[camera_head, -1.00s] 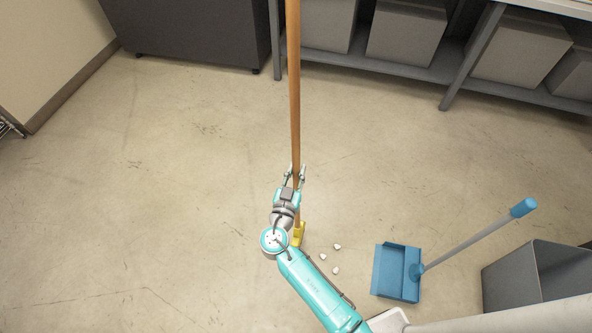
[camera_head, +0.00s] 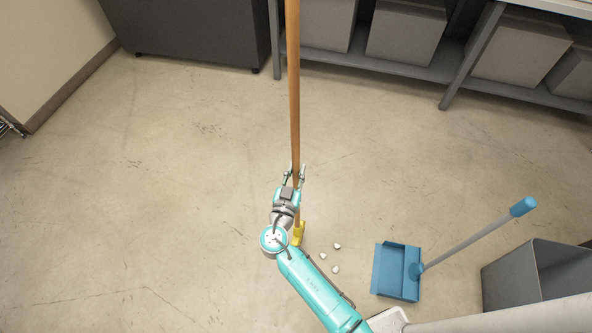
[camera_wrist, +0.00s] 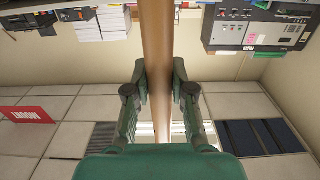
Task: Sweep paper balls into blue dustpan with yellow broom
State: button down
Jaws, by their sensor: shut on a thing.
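My gripper (camera_head: 296,174) is shut on the wooden handle of the yellow broom (camera_head: 295,100). The broom is near upright, and its yellow head (camera_head: 299,233) is low, just left of the paper balls. In the wrist view the fingers (camera_wrist: 159,80) close around the broom handle (camera_wrist: 155,30). Three small white paper balls (camera_head: 337,246) lie on the floor between the broom head and the blue dustpan (camera_head: 389,270). The dustpan lies to the right, its open side facing left and its grey handle slanting up right. My arm partly hides the broom head.
A grey open bin (camera_head: 540,275) stands right of the dustpan. A shelf with grey boxes (camera_head: 405,35) and a dark cabinet (camera_head: 190,30) line the back. The floor on the left and in the middle is clear.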

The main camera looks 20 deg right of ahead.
jog(key=shift+d+f, duration=0.1)
jog(key=shift+f, duration=0.05)
jog(key=shift+s+d+f, duration=0.3)
jog(key=shift+f, duration=0.35)
jog(key=shift+s+d+f, duration=0.25)
jog(key=shift+d+f, duration=0.05)
jog(key=shift+f, duration=0.3)
jog(key=shift+d+f, duration=0.1)
jog(key=shift+f, duration=0.1)
dwell(1.0)
